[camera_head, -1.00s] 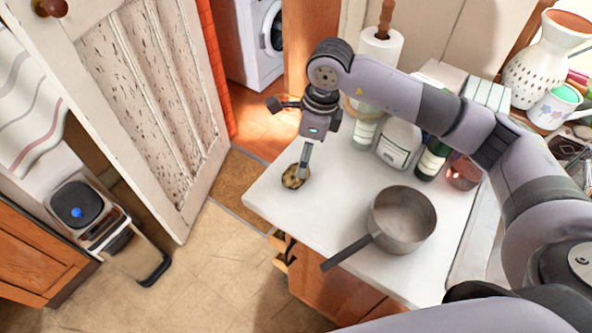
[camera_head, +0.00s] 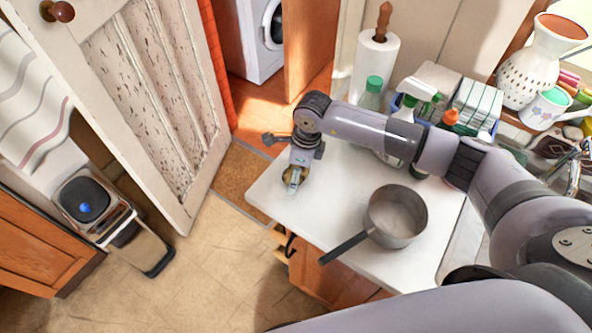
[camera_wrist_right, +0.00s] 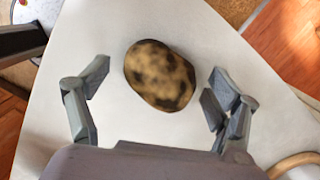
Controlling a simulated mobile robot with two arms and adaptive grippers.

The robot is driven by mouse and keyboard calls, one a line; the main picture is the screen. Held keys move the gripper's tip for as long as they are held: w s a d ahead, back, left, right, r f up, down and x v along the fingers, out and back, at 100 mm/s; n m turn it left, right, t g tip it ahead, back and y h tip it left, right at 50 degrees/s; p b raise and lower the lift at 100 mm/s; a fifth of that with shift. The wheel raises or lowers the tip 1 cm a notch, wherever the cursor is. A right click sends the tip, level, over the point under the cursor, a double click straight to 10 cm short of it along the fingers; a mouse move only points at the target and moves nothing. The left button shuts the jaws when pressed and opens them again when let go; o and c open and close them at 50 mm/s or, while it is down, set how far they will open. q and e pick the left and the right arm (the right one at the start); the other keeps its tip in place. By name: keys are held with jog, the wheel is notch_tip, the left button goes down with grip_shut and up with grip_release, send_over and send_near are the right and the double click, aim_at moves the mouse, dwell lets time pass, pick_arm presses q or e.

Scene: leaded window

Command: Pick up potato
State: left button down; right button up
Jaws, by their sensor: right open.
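The potato (camera_wrist_right: 160,76) is brown with dark blotches and lies on the white countertop (camera_wrist_right: 110,120) near its corner. My right gripper (camera_wrist_right: 154,98) is open, with one finger on each side of the potato and a gap to it on both sides. In the head view my right gripper (camera_head: 294,184) points down over the potato (camera_head: 301,174), hiding most of it. My left gripper does not show.
A metal saucepan (camera_head: 397,216) stands on the counter, its handle pointing toward the front edge. Bottles (camera_head: 372,93), a paper towel roll (camera_head: 376,66) and a white jug (camera_head: 540,58) stand behind. A bin (camera_head: 92,207) is on the floor at left.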

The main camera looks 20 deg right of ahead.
jog(key=c, duration=1.3)
jog(key=shift+r, duration=0.1)
